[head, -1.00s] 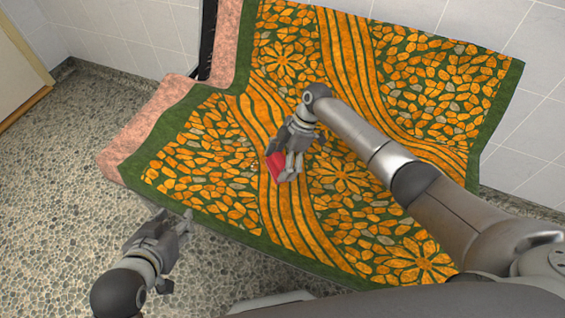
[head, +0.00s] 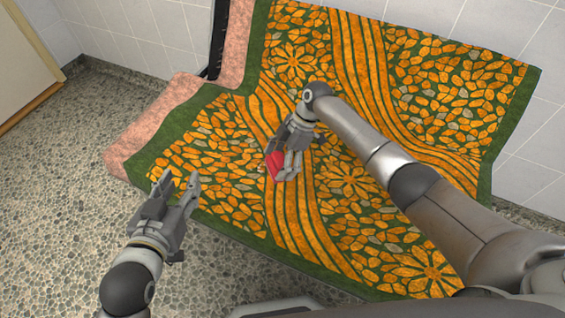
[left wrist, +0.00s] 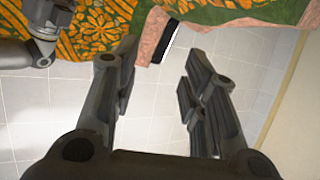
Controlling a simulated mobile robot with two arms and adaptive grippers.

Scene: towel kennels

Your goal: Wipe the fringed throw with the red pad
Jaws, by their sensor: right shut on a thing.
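The throw (head: 351,178) is orange and green with a leaf and stripe pattern and a green border. It drapes over a pink bench or seat and up its back; it also shows upside down in the left wrist view (left wrist: 110,22). I cannot make out a fringe. The red pad (head: 276,166) is in my right gripper (head: 279,168), which is shut on it over the throw's striped middle; I cannot tell whether the pad touches the cloth. My left gripper (head: 180,183) is open and empty at the throw's front left edge; its fingers also show in the left wrist view (left wrist: 160,78).
The pink seat (head: 150,120) shows along the throw's left side. A pebbled floor (head: 60,190) lies open to the left. White tiled walls (head: 120,35) stand behind, with a cream door (head: 25,50) at the far left.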

